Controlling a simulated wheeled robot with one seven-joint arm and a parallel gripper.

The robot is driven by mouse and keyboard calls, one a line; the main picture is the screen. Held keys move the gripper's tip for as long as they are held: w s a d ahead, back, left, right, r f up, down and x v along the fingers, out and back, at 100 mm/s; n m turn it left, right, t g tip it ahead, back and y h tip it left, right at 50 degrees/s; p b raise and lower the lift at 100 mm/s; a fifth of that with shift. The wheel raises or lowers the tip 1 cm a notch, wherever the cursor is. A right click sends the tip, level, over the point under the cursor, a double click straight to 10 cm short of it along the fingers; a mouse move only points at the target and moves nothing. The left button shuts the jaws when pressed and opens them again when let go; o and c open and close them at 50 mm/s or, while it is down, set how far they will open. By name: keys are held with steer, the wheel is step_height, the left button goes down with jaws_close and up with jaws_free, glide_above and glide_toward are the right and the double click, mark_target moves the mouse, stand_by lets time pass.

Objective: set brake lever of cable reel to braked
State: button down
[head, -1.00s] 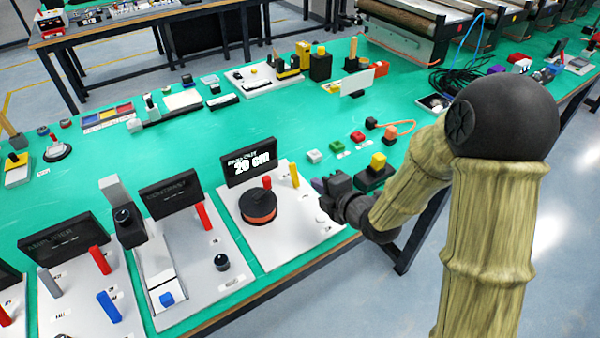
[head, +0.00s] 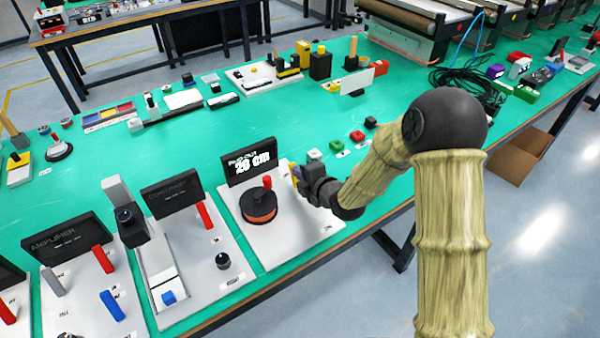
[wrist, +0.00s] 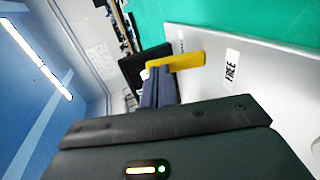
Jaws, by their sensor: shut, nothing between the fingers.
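The cable reel has an orange and black drum (head: 259,206) with a red knob on a pale base plate (head: 262,250), behind which a dark display (head: 249,162) reads 20 cm. Its yellow brake lever (wrist: 187,60) shows in the wrist view, extending from near the fingertips towards the plate. A FREE label (wrist: 231,72) lies on the plate beside it; a second label (wrist: 181,41) is unreadable. My gripper (head: 297,176) is shut and empty beside the lever. The fingers (wrist: 158,76) overlap the lever's near end in the wrist view; I cannot tell whether they touch. The head view mostly hides the lever.
Left of the reel stand other panels with red levers (head: 204,215) and a dark knob (head: 223,260). Small green (head: 337,146) and red (head: 357,136) blocks lie behind my gripper. The table's front edge runs below my forearm.

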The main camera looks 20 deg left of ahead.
steer(key=shift+w+a+f+b, duration=0.35)
steer(key=shift+a+b, duration=0.15)
steer(key=shift+b, duration=0.55)
steer(key=shift+w+a+r+b, duration=0.1)
steer(key=shift+a+r+b, duration=0.05)
steer(key=shift+r+b, duration=0.45)
steer(key=shift+s+d+f+b, duration=0.35)
steer(key=shift+d+f+b, duration=0.05)
steer(key=shift+f+b, duration=0.2)
steer(key=shift+d, duration=0.15)
